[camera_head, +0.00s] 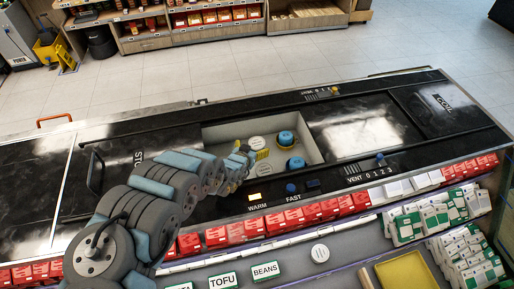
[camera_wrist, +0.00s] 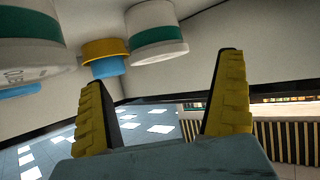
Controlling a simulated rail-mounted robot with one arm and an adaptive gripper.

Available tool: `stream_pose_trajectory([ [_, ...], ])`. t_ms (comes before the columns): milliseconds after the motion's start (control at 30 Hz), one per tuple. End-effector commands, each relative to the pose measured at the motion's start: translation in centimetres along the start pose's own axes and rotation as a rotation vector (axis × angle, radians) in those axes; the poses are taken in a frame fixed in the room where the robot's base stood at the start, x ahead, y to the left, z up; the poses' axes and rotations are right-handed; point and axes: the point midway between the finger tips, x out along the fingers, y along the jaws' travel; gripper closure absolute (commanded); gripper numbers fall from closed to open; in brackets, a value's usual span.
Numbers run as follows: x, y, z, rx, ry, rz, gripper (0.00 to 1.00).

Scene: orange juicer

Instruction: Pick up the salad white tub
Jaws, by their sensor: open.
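White-lidded tubs sit in the open recess (camera_head: 228,132) of the black counter. One white lid (camera_head: 257,142) is near the recess middle and another (camera_head: 258,169) is nearer the front; I cannot read which is salad. In the wrist view, a white tub with a green band (camera_wrist: 155,35) is at top centre and a larger one (camera_wrist: 28,22) is at top left. My gripper (camera_wrist: 162,72) is open and empty, its yellow fingers apart. In the head view it reaches into the left part of the recess, partly hidden by my arm.
Blue-topped tubs (camera_head: 286,138) (camera_head: 295,163) stand to the right in the recess, and a yellow tub (camera_wrist: 104,50) sits between the white ones. The recess walls surround them closely.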

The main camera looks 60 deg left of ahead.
Motion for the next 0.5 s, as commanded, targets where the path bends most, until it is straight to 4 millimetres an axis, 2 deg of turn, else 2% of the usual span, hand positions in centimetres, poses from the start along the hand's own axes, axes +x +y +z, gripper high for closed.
stream_pose_trajectory([
  [267,0.6,0.2,0.0,0.0,0.001,0.001,0.0],
  [500,2.1,0.1,0.2,0.002,0.001,0.001,0.0],
])
